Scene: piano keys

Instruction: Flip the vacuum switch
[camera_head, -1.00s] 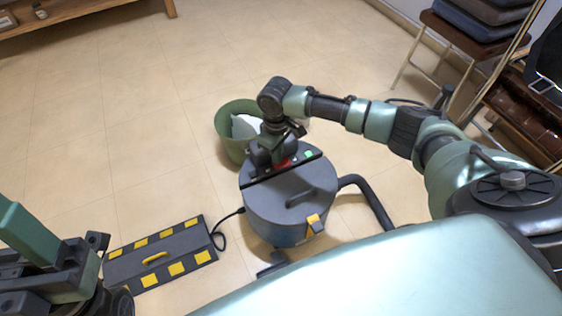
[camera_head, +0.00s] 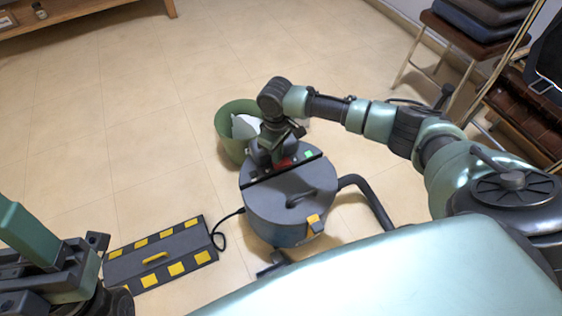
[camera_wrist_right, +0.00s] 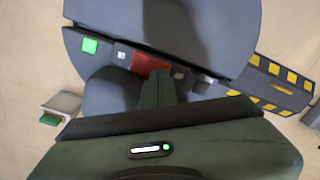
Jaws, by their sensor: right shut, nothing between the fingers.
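The vacuum (camera_head: 290,208) is a round grey canister standing on the floor in the middle of the head view. Its red switch (camera_wrist_right: 150,64) is on a dark strip across the lid, beside a green square (camera_wrist_right: 90,45); a little of the red also shows in the head view. My right gripper (camera_wrist_right: 157,85) is shut and empty. It points down over the lid strip with its fingertips right at the red switch's edge; I cannot tell whether they touch it.
A green bin (camera_head: 232,135) with something white inside stands just behind the vacuum. A black hose (camera_head: 368,195) curves off its right side. A dark panel with yellow marks (camera_head: 160,255) lies at the left, with a cable running to the vacuum. A chair (camera_head: 460,35) stands at the upper right.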

